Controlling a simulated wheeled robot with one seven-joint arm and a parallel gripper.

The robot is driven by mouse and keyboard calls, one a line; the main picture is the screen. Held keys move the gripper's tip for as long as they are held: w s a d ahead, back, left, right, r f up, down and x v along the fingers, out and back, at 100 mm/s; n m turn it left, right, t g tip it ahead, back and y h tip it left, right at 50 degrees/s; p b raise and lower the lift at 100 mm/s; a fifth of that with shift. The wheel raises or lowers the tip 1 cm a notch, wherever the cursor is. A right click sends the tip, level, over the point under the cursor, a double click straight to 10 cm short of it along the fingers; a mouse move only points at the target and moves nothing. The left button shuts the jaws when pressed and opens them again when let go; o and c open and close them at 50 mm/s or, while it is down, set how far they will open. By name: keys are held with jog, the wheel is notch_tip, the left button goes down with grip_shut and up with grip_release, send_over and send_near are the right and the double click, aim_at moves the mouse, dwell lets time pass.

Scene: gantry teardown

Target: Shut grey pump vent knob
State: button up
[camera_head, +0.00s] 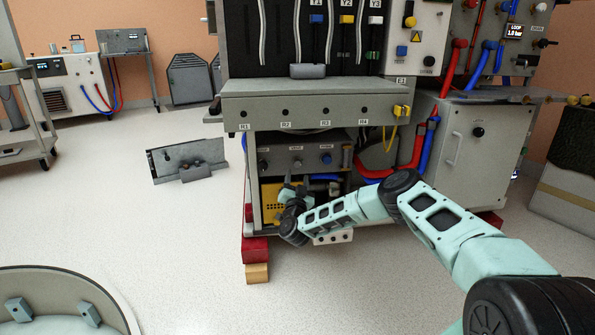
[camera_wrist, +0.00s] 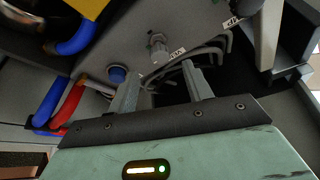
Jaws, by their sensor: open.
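A grey knob (camera_wrist: 157,42) stands out from a grey panel in the wrist view, just beyond my fingertips, with a small label beside it. A blue knob (camera_wrist: 118,73) is to its left. In the head view the panel (camera_head: 312,149) is low inside the cabinet, with a grey knob (camera_head: 297,163) in its middle and a blue knob (camera_head: 326,158) at its right. My gripper (camera_wrist: 164,74) is open and empty. Its two fingers are spread below the grey knob in the picture, apart from it. In the head view my gripper (camera_head: 291,190) is in front of the lower compartment.
Blue hose (camera_wrist: 50,105) and red hose (camera_wrist: 70,105) run at the left of the wrist view, near a yellow part (camera_wrist: 90,8). Grey cables (camera_wrist: 205,55) curve behind the fingers. A shelf front (camera_head: 312,105) overhangs the compartment. Open floor (camera_head: 190,225) lies left.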

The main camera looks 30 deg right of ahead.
aim_at(298, 165)
jog(key=b+x, duration=0.2)
jog(key=x, duration=0.5)
jog(key=shift+w+r+b, duration=0.15)
jog(key=shift+b, duration=0.15)
jog(key=c, duration=1)
